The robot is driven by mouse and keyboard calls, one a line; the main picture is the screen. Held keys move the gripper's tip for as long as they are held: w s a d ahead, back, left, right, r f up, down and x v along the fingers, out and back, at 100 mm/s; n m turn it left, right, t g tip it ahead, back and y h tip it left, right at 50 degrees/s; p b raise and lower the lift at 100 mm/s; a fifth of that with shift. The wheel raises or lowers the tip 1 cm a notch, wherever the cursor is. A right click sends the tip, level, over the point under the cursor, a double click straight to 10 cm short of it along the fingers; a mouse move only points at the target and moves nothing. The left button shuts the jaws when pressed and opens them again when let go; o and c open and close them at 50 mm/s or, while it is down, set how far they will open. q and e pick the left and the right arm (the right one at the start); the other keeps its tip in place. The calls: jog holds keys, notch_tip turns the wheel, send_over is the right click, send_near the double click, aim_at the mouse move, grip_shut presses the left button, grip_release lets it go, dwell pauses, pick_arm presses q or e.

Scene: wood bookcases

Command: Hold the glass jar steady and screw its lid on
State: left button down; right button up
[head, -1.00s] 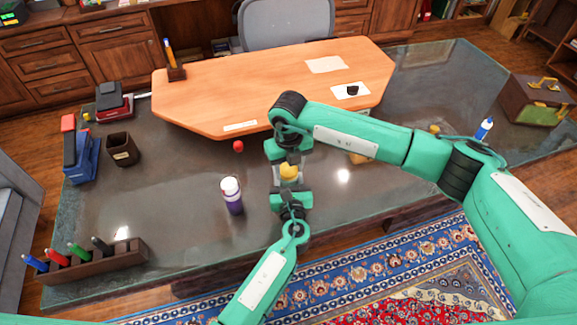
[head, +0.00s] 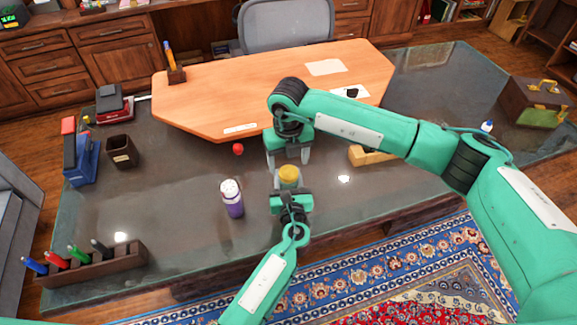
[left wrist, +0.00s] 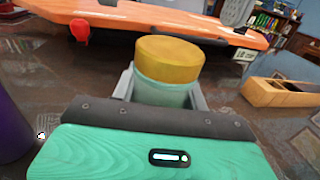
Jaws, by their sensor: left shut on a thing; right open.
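The glass jar (left wrist: 163,95) stands upright on the dark glass-topped desk, its lower part hidden by my left gripper in the left wrist view. The yellow lid (left wrist: 170,58) sits on top of the jar and looks level; it also shows in the head view (head: 289,173). My left gripper (head: 289,184) is shut on the jar, one finger on each side of it. My right gripper (head: 289,158) is open and empty, just beyond and above the lid, with its fingers pointing down and apart from it.
A purple bottle with a white cap (head: 232,198) stands close left of the jar. A small red object (head: 238,149) lies behind it. A wooden block (head: 368,156) is to the right, partly under my right arm. A pen rack (head: 92,262) sits at the front left.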

jog(key=shift+r, duration=0.2)
jog(key=shift+c, duration=0.4)
jog(key=n, duration=0.5)
jog(key=shift+r, duration=0.4)
jog(key=n, duration=0.3)
jog(key=r+n, duration=0.1)
jog(key=n, duration=0.5)
jog(key=r+n, duration=0.1)
jog(key=n, duration=0.7)
jog(key=shift+r, duration=0.3)
